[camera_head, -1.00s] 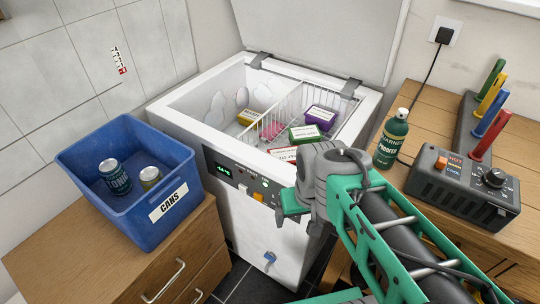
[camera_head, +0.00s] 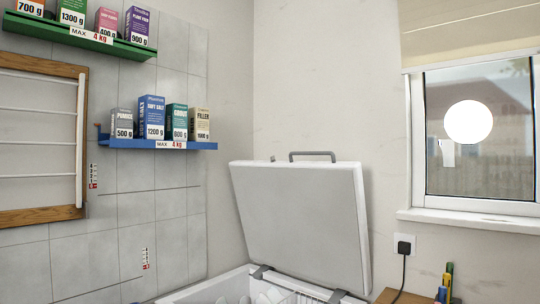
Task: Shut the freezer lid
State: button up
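The white freezer lid (camera_head: 302,222) stands open, tilted up and leaning back near the wall. A grey handle (camera_head: 312,155) sits on its top edge. Two grey hinges join it to the freezer body (camera_head: 205,292), whose back rim shows at the bottom of the view. Only a sliver of the freezer's inside shows, with whitish frost in it. My gripper is not in view now.
A blue shelf (camera_head: 160,143) with several boxes and a green shelf (camera_head: 80,38) with several boxes hang on the left wall, beside a wooden rack (camera_head: 45,212). A window (camera_head: 480,130) and a plugged-in socket (camera_head: 404,246) are at right. The wall above the lid is clear.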

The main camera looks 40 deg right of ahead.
aim_at(307, 218)
jog(key=u, duration=0.2)
jog(key=i, duration=1.1)
jog(key=z, duration=0.1)
